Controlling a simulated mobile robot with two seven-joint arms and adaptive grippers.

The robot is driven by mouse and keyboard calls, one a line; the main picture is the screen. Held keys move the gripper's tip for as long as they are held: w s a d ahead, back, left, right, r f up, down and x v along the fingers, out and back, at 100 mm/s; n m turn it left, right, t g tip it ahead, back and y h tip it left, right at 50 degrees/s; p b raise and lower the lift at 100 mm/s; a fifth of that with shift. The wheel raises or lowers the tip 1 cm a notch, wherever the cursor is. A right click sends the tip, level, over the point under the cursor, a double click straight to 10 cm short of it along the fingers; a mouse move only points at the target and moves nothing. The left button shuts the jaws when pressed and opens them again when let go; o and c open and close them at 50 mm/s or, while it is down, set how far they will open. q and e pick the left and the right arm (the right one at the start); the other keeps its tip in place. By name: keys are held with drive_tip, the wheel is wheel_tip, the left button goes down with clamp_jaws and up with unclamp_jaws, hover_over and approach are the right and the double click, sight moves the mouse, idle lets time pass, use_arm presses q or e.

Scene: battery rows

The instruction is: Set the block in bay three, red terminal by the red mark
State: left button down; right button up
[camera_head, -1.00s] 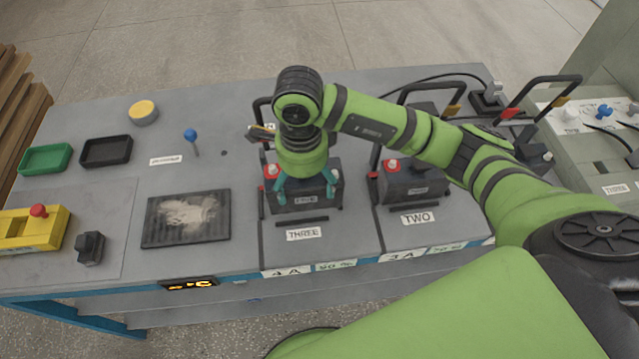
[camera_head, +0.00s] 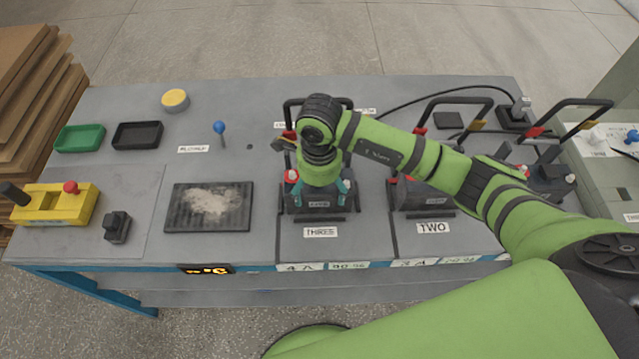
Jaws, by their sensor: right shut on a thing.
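The block (camera_head: 318,208) is dark grey and box-shaped, with a red terminal (camera_head: 291,175) at its left end and a pale terminal at its right. It is upright at bay three, behind the THREE label (camera_head: 320,232). My right gripper (camera_head: 319,190) points down over the block and is shut on it, with teal fingertips at its left and right. The red mark (camera_head: 289,135) shows on the left side of bay three's black hoop, on the same side as the red terminal. My arm hides the block's top middle. Whether its underside is fully seated I cannot tell. My left gripper is not in view.
Bay two, right, holds another block (camera_head: 420,200) under a black hoop, partly behind my right arm. A black mat (camera_head: 181,212) with pale powder lies left. Green (camera_head: 80,139) and black (camera_head: 136,135) trays and a yellow device (camera_head: 45,204) stand farther left. A cable runs behind the bays.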

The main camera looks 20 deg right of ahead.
drive_tip(key=shift+w, duration=0.1)
drive_tip(key=o, duration=1.4)
drive_tip(key=shift+f, duration=0.1)
drive_tip(key=shift+s, duration=0.2)
wheel_tip(320, 180, up, 12)
drive_tip(key=b, duration=0.3)
drive_tip(key=shift+r, duration=0.2)
